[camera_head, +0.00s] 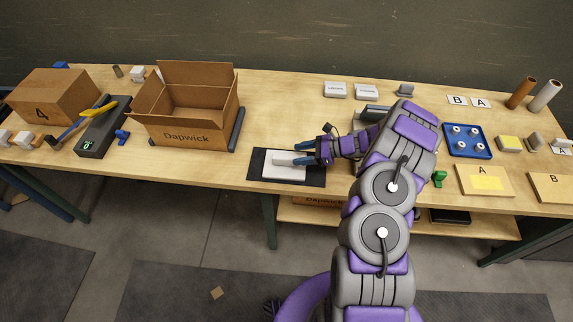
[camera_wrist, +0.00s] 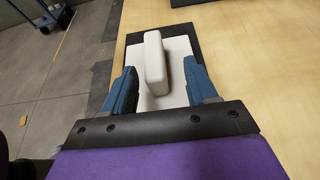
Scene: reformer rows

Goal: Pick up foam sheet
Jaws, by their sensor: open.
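A white foam sheet (camera_head: 283,173) lies flat on a black mat (camera_head: 258,166) near the front edge of the bench. A raised white block (camera_wrist: 154,65) stands along the middle of the sheet, which also shows in the wrist view (camera_wrist: 180,50). My gripper (camera_head: 300,155) is over the mat from the right. In the wrist view my gripper (camera_wrist: 162,78) is open, with one blue finger on each side of the raised block. Gaps show beside the block, so it is not clasped. The near part of the sheet is hidden by my gripper.
An open cardboard box (camera_head: 190,130) stands left of the mat. A blue tray (camera_head: 467,141) with several small parts is to the right, beyond my arm.

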